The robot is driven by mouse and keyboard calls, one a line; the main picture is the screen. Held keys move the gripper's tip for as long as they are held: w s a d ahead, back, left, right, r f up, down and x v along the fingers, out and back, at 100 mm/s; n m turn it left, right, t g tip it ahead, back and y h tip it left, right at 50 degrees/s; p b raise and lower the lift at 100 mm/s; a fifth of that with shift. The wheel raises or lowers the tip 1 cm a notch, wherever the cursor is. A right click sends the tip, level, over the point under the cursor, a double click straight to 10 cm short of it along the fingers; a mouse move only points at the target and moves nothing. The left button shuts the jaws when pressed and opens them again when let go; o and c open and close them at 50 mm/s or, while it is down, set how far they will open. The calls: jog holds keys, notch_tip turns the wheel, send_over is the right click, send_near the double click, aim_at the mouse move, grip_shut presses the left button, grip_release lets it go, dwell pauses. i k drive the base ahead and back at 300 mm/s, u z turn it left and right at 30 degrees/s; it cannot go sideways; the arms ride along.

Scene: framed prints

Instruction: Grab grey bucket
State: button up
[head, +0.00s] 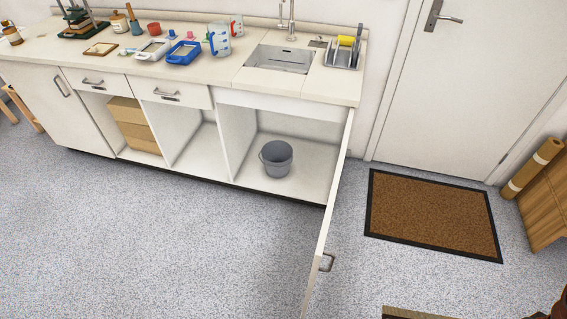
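The grey bucket (277,160) stands upright on the floor panel of the open cabinet under the sink. Its thin handle hangs down on its left side. Nothing stands in front of it. My gripper cannot be made out in the head view.
The cabinet door (327,225) stands open, jutting forward to the right of the bucket. The sink (281,58) and counter (235,70) lie above. A brown doormat (432,213) lies before the white door (470,80). The speckled floor (150,230) at left is clear.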

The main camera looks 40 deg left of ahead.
aim_at(278, 155)
jog(key=z, duration=2.45)
jog(key=k, duration=1.7)
jog(key=u, duration=3.35)
jog(key=i, duration=1.3)
jog(key=u, duration=1)
